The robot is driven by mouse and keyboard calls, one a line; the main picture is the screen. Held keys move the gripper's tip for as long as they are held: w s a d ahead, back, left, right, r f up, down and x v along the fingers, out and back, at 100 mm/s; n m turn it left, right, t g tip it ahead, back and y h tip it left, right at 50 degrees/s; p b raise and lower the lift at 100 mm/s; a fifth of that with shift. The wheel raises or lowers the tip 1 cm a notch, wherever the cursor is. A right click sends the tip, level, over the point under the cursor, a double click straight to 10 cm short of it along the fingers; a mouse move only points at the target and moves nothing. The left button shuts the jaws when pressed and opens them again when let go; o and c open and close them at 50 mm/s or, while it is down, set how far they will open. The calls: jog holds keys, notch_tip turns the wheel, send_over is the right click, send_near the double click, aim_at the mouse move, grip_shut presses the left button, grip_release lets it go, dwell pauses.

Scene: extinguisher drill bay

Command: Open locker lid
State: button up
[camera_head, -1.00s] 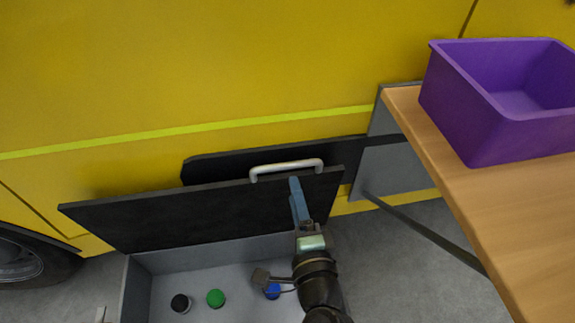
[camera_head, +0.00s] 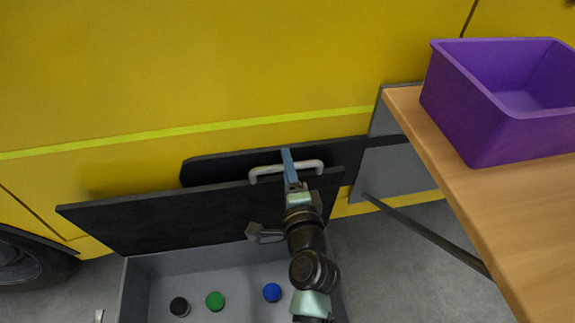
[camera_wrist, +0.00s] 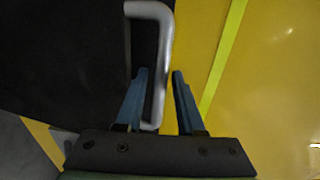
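The locker lid (camera_head: 150,218) is a dark panel standing raised, nearly upright, at the back of the grey locker (camera_head: 215,262). Its silver bar handle (camera_head: 266,170) is on the upper edge. My gripper (camera_head: 287,157) is at the handle, its blue fingers overlapping the bar in the head view. In the wrist view, the two fingers of my gripper (camera_wrist: 160,73) are apart. The handle (camera_wrist: 164,60) runs between them, close to the left finger, with a gap to the right finger. Contact with the left finger cannot be told.
Black (camera_head: 180,306), green (camera_head: 215,301) and blue (camera_head: 272,292) round-topped items stand in the locker. A purple bin (camera_head: 470,125) sits on a wooden table (camera_head: 470,205) at the right. A yellow vehicle side (camera_head: 200,70) rises behind the lid.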

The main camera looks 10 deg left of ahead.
grip_shut()
dwell(1.2)
